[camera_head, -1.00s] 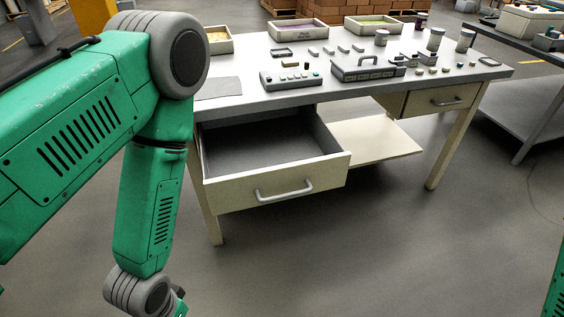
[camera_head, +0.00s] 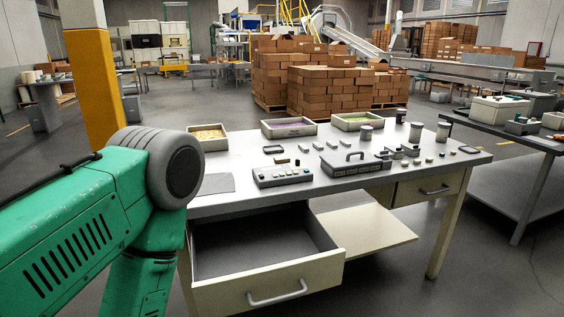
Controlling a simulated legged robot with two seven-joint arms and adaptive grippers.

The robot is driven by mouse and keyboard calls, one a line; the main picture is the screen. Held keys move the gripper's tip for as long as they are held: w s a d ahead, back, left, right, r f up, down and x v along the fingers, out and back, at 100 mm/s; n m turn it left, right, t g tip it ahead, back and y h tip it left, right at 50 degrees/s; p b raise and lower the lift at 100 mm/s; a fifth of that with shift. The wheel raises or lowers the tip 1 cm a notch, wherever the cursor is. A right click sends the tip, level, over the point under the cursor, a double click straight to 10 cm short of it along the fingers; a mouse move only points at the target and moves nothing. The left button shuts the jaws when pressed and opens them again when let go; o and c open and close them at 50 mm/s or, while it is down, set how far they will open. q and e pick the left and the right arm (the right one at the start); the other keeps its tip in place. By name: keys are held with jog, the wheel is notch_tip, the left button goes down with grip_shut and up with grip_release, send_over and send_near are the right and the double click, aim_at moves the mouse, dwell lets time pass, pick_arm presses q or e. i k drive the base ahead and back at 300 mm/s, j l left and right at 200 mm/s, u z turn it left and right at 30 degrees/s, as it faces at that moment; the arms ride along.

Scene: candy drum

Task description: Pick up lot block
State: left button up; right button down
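Several small pale blocks lie in a loose row on the workbench (camera_head: 232,160), among them one block (camera_head: 303,148) near the middle and another block (camera_head: 332,144) to its right. A further flat piece (camera_head: 281,159) lies nearer the bench's left. I cannot tell which of these is the lot block. My green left arm fills the left side, but its gripper is below the picture. My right gripper is out of view too.
A drawer (camera_head: 268,283) stands open at the bench's front left. Trays (camera_head: 289,127) and jars (camera_head: 416,131) stand toward the back. A second bench (camera_head: 530,135) is at right.

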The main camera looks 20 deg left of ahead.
aim_at(284, 159)
jog(key=i+l+u, duration=0.2)
jog(key=i+l, duration=0.15)
jog(key=i+l+u, duration=0.15)
jog(key=i+l, duration=0.2)
jog(key=l, duration=0.25)
